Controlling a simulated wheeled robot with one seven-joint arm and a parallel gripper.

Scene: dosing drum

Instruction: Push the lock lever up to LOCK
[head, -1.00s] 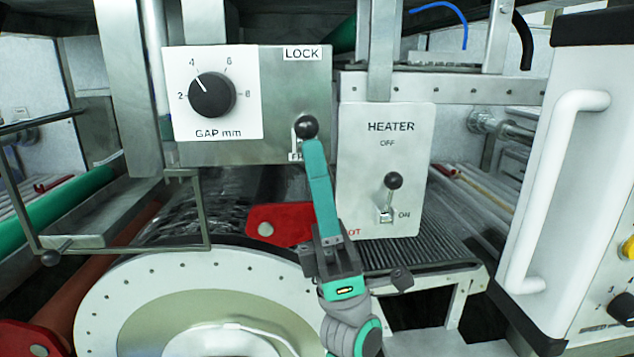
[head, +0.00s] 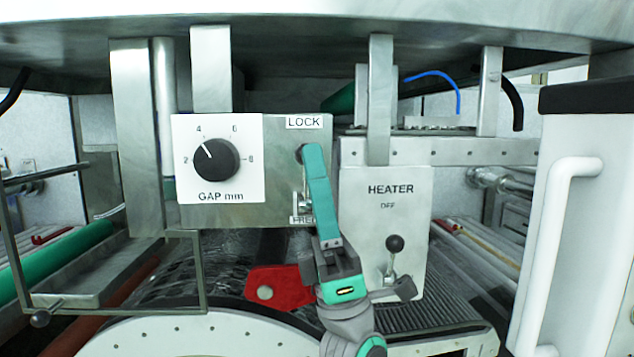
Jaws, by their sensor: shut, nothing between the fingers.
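The lock lever's dark round knob (head: 299,154) shows only as a sliver at the left edge of my fingertip, a little below the LOCK label (head: 303,121). The rest of the knob is hidden. The metal lever slot plate (head: 303,199) shows below it, above the partly covered FREE label (head: 303,220). My gripper (head: 314,152) is shut, with its teal fingers together and pointing up. Its tip is at the knob and appears to touch it; nothing is held.
The GAP mm dial (head: 215,160) is just left on the same panel. The HEATER panel (head: 412,205), with its black-knobbed lever (head: 395,244), is close on the right. A red bracket (head: 278,289) lies below. A white handle (head: 560,250) stands at far right.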

